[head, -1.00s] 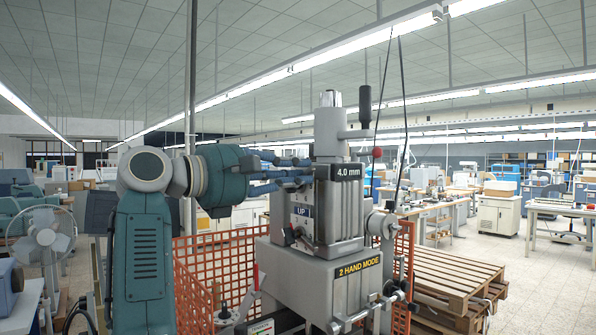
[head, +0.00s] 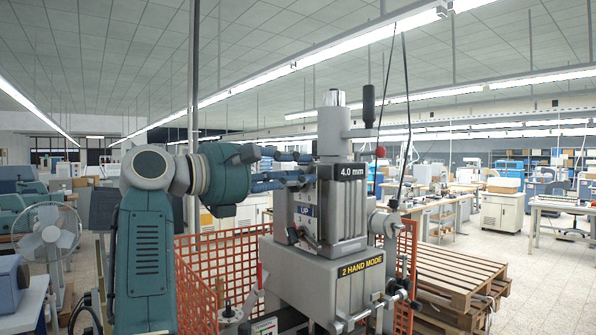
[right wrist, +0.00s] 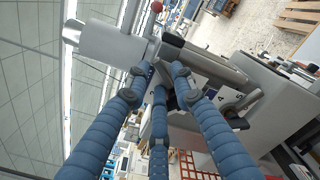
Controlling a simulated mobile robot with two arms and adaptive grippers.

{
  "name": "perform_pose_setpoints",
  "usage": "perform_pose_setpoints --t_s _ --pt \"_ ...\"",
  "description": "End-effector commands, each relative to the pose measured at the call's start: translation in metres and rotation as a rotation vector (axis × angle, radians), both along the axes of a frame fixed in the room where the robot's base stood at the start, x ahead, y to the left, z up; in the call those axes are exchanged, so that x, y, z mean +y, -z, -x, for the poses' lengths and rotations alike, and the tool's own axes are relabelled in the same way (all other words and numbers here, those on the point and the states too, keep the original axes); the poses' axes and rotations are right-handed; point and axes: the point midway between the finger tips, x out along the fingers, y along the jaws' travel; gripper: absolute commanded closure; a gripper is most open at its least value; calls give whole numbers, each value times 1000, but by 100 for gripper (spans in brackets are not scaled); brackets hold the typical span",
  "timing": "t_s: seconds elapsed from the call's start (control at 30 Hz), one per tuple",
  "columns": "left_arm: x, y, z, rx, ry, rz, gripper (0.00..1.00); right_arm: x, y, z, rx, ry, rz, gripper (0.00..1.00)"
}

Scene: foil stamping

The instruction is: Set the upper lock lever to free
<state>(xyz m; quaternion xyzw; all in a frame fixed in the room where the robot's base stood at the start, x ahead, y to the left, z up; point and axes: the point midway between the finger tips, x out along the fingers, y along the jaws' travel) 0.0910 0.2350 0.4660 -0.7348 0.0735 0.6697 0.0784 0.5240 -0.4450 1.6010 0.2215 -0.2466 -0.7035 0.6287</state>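The grey press head (head: 345,215) stands upright, with a "4.0 mm" label and an "UP" plate. A crank with a black handle (head: 368,106) stands on top, and a red ball knob (head: 379,152) sits just below it. The knob also shows in the right wrist view (right wrist: 156,6). I cannot tell for certain which part is the upper lock lever; it may be hidden by the fingers. My right gripper (head: 306,168) is at the upper left side of the head, its blue fingers spread apart (right wrist: 160,80). I see nothing held between them. My left gripper is out of view.
An orange mesh fence (head: 200,265) surrounds the press. A red-handled lever (head: 260,276) stands lower left of it. Wooden pallets (head: 455,275) are stacked at right. A fan (head: 47,240) stands at left. Open floor lies beyond the pallets.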

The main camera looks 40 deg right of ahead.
Motion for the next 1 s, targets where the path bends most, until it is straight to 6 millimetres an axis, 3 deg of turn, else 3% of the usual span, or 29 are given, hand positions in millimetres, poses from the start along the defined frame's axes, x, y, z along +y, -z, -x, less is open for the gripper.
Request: perform_pose_setpoints --t_s 0.6,0.77,1.0 --pt "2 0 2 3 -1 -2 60 4 0 -1 -2 -1 0 65" --pt "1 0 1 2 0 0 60 27 0 -4 -1 -4 0 65" --pt "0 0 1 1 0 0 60 79 -1 -9 -1 -3 1 65"
